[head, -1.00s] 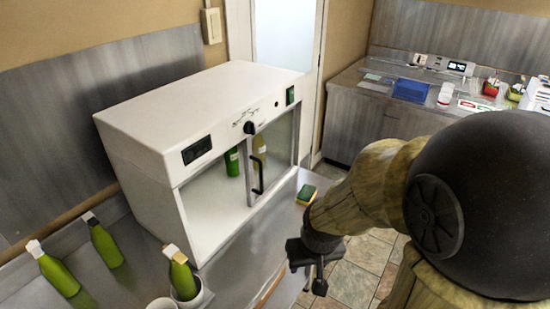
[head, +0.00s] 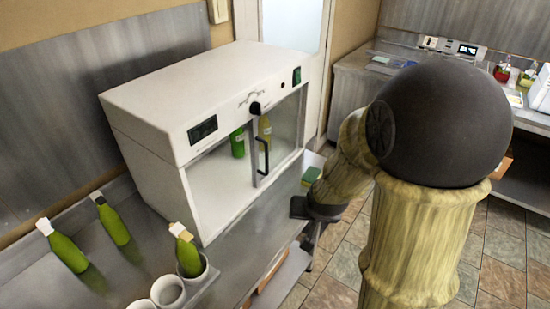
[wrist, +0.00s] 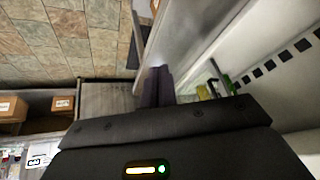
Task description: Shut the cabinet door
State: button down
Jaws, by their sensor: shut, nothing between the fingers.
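The white cabinet (head: 205,92) stands on the steel counter against the wall. Its glass door (head: 286,128) covers the right part of the front, with a black upright handle (head: 262,158) at the door's left edge. The left part of the front looks uncovered, and a green bottle (head: 237,144) and a yellowish bottle (head: 265,128) stand inside. My gripper (head: 309,243) is low in front of the counter's right end, apart from the handle. In the wrist view my gripper's dark fingers (wrist: 158,86) are together and empty. Their tips are hard to make out in the head view.
Several green bottles (head: 114,225) and white cups (head: 168,290) are at the counter's left. Tiled floor (head: 345,250) is open at right. Cardboard boxes (wrist: 12,108) show on a shelf in the wrist view.

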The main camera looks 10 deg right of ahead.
jog(key=w+d+f+m+t+y, duration=0.1)
jog(key=w+m+t+y, duration=0.3)
jog(key=w+m+t, duration=0.7)
jog(key=w+m, duration=0.1)
jog(key=w, duration=0.4)
jog(key=shift+w+f+t+y+p, duration=0.25)
jog(key=shift+w+t+y+p, duration=0.05)
jog(key=shift+w+p, duration=0.05)
jog(key=shift+w, duration=0.1)
jog(key=w+a+p, duration=0.6)
jog(key=w, duration=0.1)
jog(key=shift+w, duration=0.2)
